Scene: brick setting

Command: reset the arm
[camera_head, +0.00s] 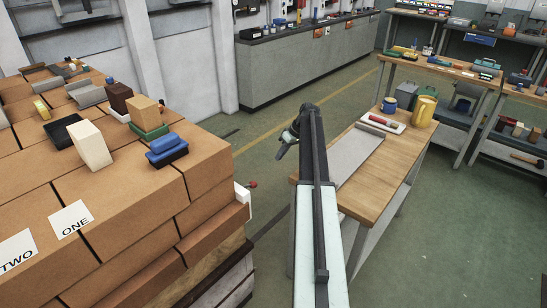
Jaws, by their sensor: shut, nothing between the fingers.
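My arm (317,215) rises from the bottom centre of the head view, seen from behind as a pale and dark link. My gripper (283,150) is at its far end, tipped to the left and downward. It is small and partly hidden by the arm. It looks shut and empty, over the open floor between the brick stack and the wooden bench, touching neither as far as I can see.
A large brick stack (130,190) fills the left, with loose blocks on top and labels ONE and TWO. A wooden bench (375,195) at right holds a tray, blue mug (389,105) and yellow can (424,110). Green floor (275,105) is clear behind.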

